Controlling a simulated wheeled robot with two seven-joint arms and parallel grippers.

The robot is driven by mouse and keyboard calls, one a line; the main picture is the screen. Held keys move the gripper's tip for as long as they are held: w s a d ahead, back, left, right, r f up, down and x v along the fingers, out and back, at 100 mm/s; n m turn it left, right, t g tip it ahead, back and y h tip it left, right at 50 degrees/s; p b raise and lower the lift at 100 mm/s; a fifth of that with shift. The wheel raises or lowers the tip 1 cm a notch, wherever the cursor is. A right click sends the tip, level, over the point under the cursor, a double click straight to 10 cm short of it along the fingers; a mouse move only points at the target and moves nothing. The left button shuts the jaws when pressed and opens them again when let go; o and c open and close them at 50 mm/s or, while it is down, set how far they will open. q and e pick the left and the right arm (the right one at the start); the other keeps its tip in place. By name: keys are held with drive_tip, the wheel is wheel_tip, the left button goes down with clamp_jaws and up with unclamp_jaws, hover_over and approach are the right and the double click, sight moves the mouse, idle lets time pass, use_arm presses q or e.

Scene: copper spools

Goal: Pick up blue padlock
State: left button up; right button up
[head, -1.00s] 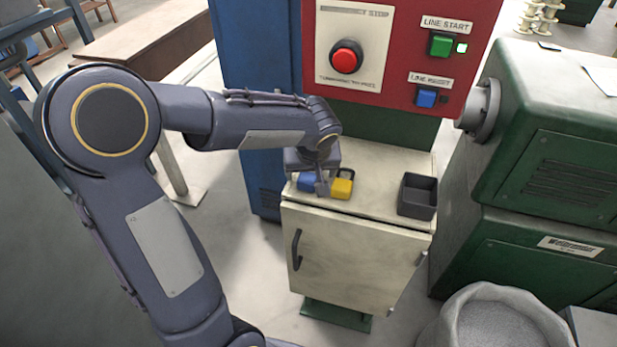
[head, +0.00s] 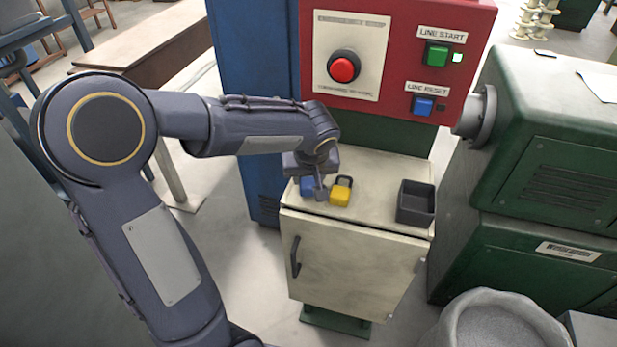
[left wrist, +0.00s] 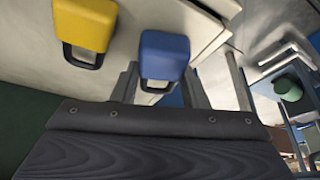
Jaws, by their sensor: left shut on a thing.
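The blue padlock (head: 306,187) is on or just above the left part of the cream cabinet top, partly hidden by my left gripper (head: 317,190). In the left wrist view the blue padlock (left wrist: 164,55) sits between the two fingers of my left gripper (left wrist: 160,82), its dark shackle towards the palm. The gripper is shut on it. I cannot tell whether the padlock is clear of the surface. My right gripper is in neither view.
A yellow padlock (head: 341,192) stands close to the right of the blue one. An open dark grey box (head: 416,204) is at the right of the cream cabinet top (head: 375,185). The red panel (head: 400,75) with buttons rises behind. A green machine (head: 560,150) stands to the right.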

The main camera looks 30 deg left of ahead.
sight(308, 178)
use_arm(q)
drive_tip(key=r+p, duration=0.1)
drive_tip(key=r, duration=0.2)
drive_tip(key=shift+s+r, duration=0.2)
drive_tip(key=s+d+r+p, duration=0.1)
drive_tip(key=s+r+p, duration=0.1)
drive_tip(key=s+r, duration=0.2)
drive_tip(key=s+d+r+p, duration=0.1)
drive_tip(key=s+r, duration=0.3)
drive_tip(key=s, duration=0.5)
drive_tip(key=shift+s+d+r+p, duration=0.15)
drive_tip(key=shift+r+p, duration=0.15)
drive_tip(key=shift+p, duration=0.2)
